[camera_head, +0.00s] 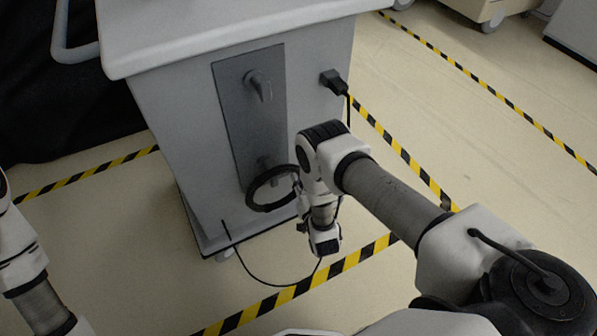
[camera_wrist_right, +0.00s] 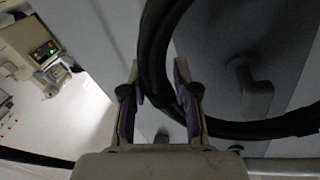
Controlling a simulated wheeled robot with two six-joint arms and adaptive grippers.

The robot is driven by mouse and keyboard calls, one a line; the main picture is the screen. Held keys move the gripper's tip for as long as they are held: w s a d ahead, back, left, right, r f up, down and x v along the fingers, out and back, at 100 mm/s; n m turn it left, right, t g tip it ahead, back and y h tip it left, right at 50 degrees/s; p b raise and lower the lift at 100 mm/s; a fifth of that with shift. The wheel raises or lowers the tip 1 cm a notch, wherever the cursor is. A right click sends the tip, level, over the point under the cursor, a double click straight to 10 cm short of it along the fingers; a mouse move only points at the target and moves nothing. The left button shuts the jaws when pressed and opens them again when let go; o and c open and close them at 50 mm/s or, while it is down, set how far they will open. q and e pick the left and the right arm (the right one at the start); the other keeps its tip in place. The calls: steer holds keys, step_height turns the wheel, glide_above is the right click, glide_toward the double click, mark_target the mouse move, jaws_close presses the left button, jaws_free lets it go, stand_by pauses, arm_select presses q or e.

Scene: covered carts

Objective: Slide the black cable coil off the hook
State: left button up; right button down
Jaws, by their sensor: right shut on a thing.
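The black cable coil (camera_head: 257,202) hangs as a ring in front of the lower hook (camera_head: 265,162) on the grey panel of the cart. My right gripper (camera_head: 298,197) is at the coil's right side. In the right wrist view the coil's thick bundle (camera_wrist_right: 153,50) passes between the fingers of the right gripper (camera_wrist_right: 158,105), which is shut on it. The lower hook (camera_wrist_right: 250,92) shows inside the ring's outline there; I cannot tell whether the coil touches it. My left gripper is out of view; only part of the left arm shows.
An upper hook (camera_head: 260,84) on the panel is empty. A black plug (camera_head: 334,81) sits at the cart's right side, its cord dropping behind my arm. A thin cable (camera_head: 262,281) loops near the floor. Yellow-black tape (camera_head: 360,255) marks the open floor.

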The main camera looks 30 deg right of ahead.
steer(key=s+p, duration=0.2)
steer(key=s, duration=0.4)
steer(key=shift+p, duration=0.3)
steer(key=shift+d+r, duration=0.1)
